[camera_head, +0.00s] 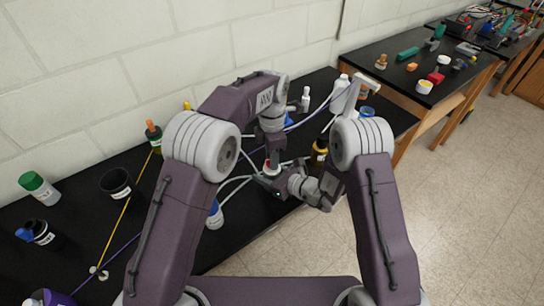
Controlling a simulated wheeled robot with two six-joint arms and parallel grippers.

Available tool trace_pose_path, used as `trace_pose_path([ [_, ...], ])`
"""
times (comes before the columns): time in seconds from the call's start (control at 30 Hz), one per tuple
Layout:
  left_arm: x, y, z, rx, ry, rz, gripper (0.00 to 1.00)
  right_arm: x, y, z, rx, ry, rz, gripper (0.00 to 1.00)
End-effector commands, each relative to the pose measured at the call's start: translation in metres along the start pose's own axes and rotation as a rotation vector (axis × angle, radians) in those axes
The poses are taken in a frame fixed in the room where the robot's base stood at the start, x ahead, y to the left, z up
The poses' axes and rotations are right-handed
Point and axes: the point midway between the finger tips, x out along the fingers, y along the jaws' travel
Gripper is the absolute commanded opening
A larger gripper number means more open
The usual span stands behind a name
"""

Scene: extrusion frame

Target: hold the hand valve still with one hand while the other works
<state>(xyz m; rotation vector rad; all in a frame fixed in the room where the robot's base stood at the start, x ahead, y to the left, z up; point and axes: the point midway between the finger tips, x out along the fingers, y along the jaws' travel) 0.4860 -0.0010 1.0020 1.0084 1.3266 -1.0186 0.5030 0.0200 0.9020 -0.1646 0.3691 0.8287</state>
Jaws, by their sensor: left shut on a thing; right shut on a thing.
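The hand valve (271,170) seems to be the small white and red part on the black bench, where pale tubes meet; my grippers hide most of it. My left gripper (272,164) reaches straight down onto it from above and is shut on it. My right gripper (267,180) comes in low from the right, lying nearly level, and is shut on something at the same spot. I cannot tell whether that is the valve body or a tube at it.
Bottles stand around the black bench (75,240): a green-capped jar (39,188), a black cup (117,184), an amber bottle (319,152) and a white bottle (340,95). Purple and yellow lines cross the bench. A second table (400,75) holds tools. The floor at right is clear.

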Motion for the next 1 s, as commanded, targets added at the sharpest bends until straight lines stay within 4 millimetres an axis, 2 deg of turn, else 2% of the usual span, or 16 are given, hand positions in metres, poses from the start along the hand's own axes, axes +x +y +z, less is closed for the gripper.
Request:
trace_pose_path([
  [1.0, -0.0007, -0.0020, 0.0005, 0.945, -0.003, 0.000, 0.00, 0.0001, -0.0001, -0.0004, 0.001, 0.001, 0.000, 0.05],
])
